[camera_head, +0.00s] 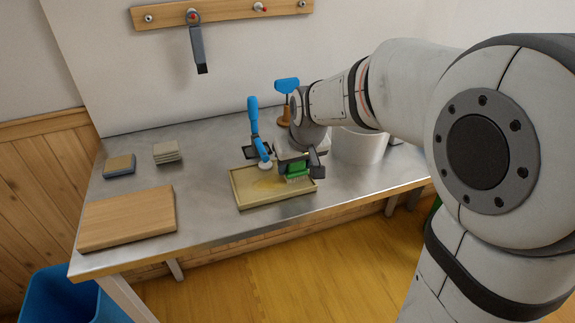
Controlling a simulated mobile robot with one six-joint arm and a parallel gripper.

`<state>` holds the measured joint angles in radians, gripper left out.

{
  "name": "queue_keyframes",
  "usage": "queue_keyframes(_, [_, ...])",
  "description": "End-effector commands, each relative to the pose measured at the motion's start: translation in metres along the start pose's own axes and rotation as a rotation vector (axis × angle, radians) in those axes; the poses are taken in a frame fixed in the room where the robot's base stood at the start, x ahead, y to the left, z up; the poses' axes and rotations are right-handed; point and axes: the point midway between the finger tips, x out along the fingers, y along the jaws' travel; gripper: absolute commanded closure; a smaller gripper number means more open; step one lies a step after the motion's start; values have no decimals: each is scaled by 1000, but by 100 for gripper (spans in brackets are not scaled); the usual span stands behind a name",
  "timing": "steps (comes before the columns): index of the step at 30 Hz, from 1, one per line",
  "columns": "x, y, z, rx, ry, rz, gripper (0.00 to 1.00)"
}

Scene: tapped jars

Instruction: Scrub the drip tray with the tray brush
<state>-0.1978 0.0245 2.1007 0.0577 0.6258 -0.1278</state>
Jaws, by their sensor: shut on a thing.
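The drip tray (236,188) is a shallow beige rectangular tray near the front of the metal table, with a faint yellowish patch on its floor. My gripper (298,165) is above the tray's right part, shut on a green brush with pale bristles, the tray brush (297,170). The bristles point down at the tray floor near its right side; I cannot tell whether they touch it. My gripper and wrist hide part of the tray's back right side.
A blue-handled tool (254,118) leans just behind the tray. A blue-topped stand (287,86) and a pale round pot (361,147) stand behind. A wooden board (128,217), a sponge (120,164) and stacked cloths (166,152) lie left.

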Motion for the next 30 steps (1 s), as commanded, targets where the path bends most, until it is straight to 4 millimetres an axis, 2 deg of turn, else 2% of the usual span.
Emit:
queue_keyframes(7, [1,18,1,1,-3,0,69])
queue_keyframes(17, [1,19,1,-1,-3,0,69])
queue_keyframes(20, [1,16,1,-2,-3,-1,69])
queue_keyframes(30, [0,-15,0,-4,-2,-1,69])
